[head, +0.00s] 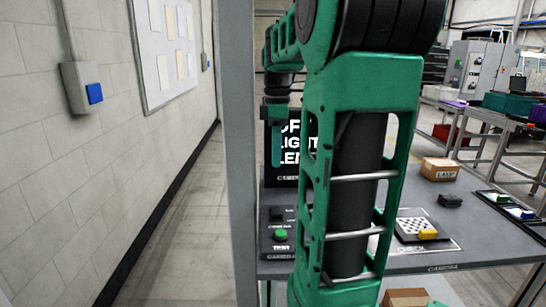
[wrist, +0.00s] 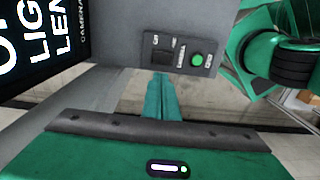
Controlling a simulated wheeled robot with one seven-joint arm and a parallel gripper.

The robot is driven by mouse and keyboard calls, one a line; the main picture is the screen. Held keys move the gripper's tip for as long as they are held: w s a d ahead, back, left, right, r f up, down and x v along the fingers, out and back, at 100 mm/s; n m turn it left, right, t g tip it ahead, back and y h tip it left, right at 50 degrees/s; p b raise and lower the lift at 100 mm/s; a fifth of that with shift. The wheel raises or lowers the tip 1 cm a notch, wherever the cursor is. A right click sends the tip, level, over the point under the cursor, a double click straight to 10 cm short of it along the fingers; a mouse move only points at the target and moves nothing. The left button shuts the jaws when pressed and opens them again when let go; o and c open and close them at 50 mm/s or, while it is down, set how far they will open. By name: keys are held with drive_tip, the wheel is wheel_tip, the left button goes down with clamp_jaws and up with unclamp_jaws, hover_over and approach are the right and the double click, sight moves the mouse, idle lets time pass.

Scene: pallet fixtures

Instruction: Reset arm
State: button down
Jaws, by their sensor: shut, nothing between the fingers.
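My gripper (head: 276,165) hangs fingers down above the left end of the grey table (head: 475,225), in front of the dark screen (head: 297,130). In the wrist view its green fingers (wrist: 162,75) are together with nothing between them. They point toward the grey control box (wrist: 135,60), which has a green button (wrist: 197,59) and a black switch (wrist: 162,58). The fingers look apart from the box. In the head view my green arm covers the middle of the table and part of the screen's text.
A grey post (head: 236,150) stands close left of my arm. On the table's right are a checkered board (head: 415,226), a yellow block (head: 428,234), a black block (head: 449,200) and a cardboard box (head: 439,169). The floor (head: 185,230) between wall and post is clear.

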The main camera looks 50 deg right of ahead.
idle(0.3)
drive_tip(key=s+a+f+m, duration=1.4)
drive_tip(key=a, duration=0.1)
drive_tip(key=shift+s+f, duration=0.1)
drive_tip(key=shift+s, duration=0.1)
drive_tip(key=c, duration=2.1)
unclamp_jaws()
drive_tip(key=shift+s+f+m, duration=0.25)
drive_tip(key=shift+m, duration=0.05)
drive_tip(key=o, duration=0.6)
drive_tip(key=shift+f, duration=0.1)
drive_tip(key=shift+c, duration=1.1)
drive_tip(key=shift+s, duration=0.1)
drive_tip(key=shift+c, duration=0.2)
